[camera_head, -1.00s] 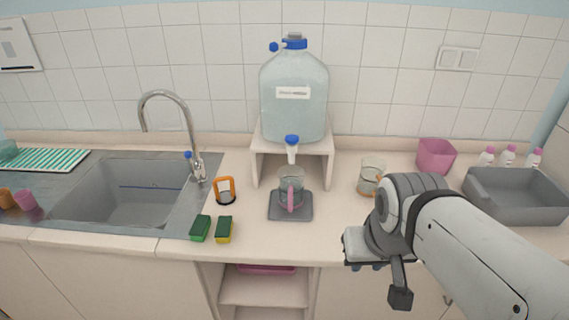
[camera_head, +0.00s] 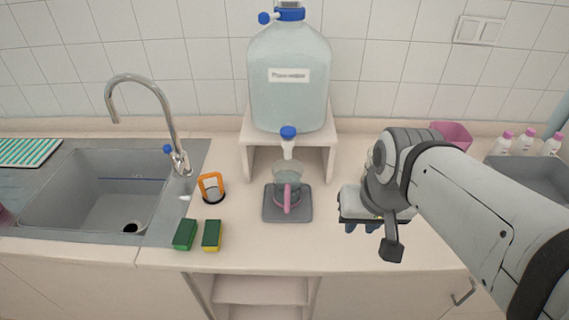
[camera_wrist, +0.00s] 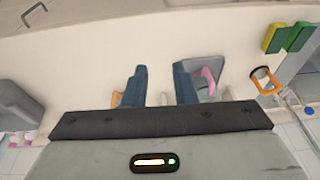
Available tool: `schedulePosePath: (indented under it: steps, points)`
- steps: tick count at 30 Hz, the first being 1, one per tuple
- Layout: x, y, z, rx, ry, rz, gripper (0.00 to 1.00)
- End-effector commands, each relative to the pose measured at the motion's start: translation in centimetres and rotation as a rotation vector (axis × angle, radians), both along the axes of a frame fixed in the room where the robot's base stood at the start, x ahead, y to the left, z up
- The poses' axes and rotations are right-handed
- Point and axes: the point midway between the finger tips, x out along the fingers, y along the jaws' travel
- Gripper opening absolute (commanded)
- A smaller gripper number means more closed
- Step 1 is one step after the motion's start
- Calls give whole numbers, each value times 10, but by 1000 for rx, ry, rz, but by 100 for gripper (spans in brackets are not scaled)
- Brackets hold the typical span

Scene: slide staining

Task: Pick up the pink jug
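The jug with the pink handle (camera_head: 287,196) is clear glass and stands upright on a grey square mat (camera_head: 270,215), under the spout of the big water bottle. Its handle faces the counter's front. My gripper (camera_head: 361,227) is right of the jug and apart from it, above the front of the counter. In the wrist view my gripper (camera_wrist: 160,76) has its two blue fingers spread with nothing between them. The pink handle (camera_wrist: 208,79) shows just beyond the right finger, which hides part of the jug.
The water bottle (camera_head: 290,95) stands on a white stand behind the jug. Green-yellow sponges (camera_head: 211,236) and an orange-framed item (camera_head: 211,187) lie to the left, near the sink (camera_head: 90,190). A pink container (camera_head: 452,134) is partly hidden behind my arm.

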Motion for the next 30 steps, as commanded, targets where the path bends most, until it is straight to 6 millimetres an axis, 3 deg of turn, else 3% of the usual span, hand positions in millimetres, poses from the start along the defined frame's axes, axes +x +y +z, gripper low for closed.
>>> schedulePosePath:
  steps: [4, 10, 17, 24, 30]
  points:
    - [2, 15, -40, 167, 184, -144, 25]
    - [18, 59, -86, 510, 527, -427, 25]
    - [68, 94, -119, 927, 887, -756, 25]
    - [141, 89, -151, 1344, 1149, -1043, 25]
    - [173, 75, -166, 1530, 1227, -1149, 25]
